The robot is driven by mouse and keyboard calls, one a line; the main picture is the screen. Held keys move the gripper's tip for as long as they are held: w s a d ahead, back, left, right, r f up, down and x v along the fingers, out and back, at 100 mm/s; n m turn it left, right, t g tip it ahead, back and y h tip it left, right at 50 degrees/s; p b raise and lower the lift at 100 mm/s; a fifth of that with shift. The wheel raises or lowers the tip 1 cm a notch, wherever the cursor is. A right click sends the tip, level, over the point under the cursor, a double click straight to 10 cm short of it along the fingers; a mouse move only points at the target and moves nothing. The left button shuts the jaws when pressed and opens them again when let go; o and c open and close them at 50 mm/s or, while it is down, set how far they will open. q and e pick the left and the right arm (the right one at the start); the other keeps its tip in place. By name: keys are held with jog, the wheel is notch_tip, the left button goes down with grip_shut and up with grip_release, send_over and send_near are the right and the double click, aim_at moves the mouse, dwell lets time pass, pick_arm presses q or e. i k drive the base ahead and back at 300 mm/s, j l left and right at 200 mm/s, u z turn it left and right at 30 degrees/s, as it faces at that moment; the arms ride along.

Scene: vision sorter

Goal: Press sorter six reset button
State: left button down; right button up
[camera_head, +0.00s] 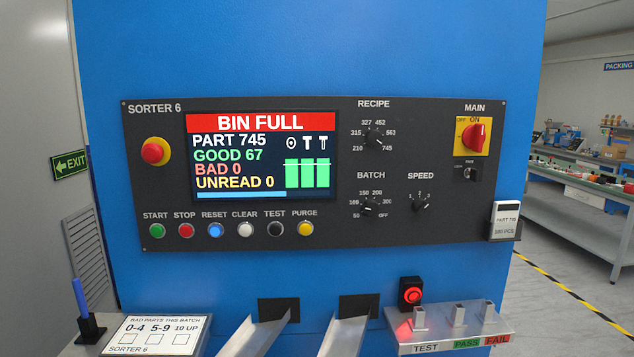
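The sorter 6 panel (270,270) is a dark plate on a blue cabinet, straight ahead. Its blue reset button (215,230) looks lit and sits in the lower row, between the red stop button (186,230) and the white clear button (245,229). The green start button (156,230) is at the row's left end. The screen (262,155) reads BIN FULL, part 745, good 67, bad 0, unread 0. Neither of my grippers shows in the head view, and nothing covers the reset button.
Below the panel are two metal chutes (345,332), a bad-parts card (152,336), a blue pen in a holder (81,298) and a test shelf (455,341) with a red-lit button (411,294). A red emergency stop (153,152) juts out left. The space before the panel is clear.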

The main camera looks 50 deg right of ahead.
aim_at(215, 230)
jog(key=z, duration=1.85)
